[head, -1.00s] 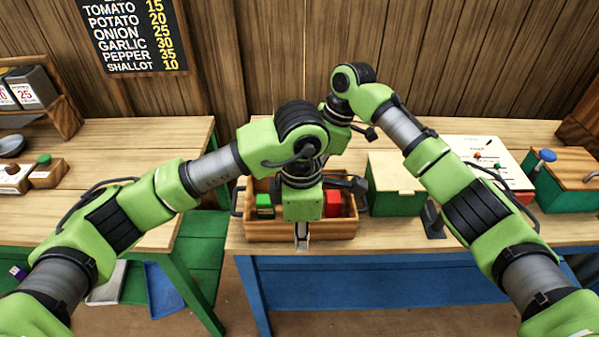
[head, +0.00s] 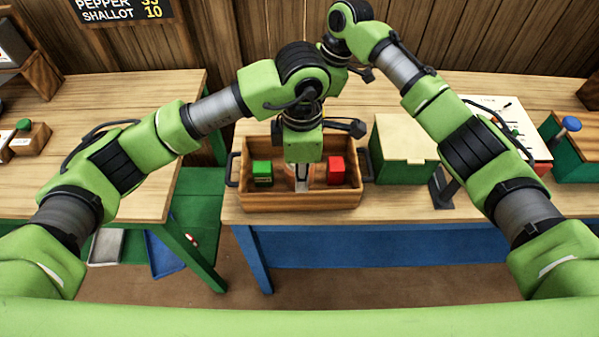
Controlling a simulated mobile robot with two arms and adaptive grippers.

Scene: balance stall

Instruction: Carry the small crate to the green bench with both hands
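The small wooden crate (head: 302,201) stands upright on the wooden top of the blue bench (head: 390,246), with dark handles at its left and right ends. It holds a green block (head: 263,173) and a red block (head: 336,170). My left gripper (head: 302,184) points down over the middle of the crate and hides part of its inside. It is seen edge-on, so its opening does not show. My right arm reaches in behind the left wrist; its gripper is mostly hidden. No grip on the handles is visible. The green bench (head: 110,175) stands to the left.
A green box with a wooden lid (head: 404,141) stands close to the crate's right side. A dark stand (head: 441,190) is beside it. Small wooden blocks (head: 28,138) sit at the green bench's far left. Most of that bench's top is clear. A gap separates the benches.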

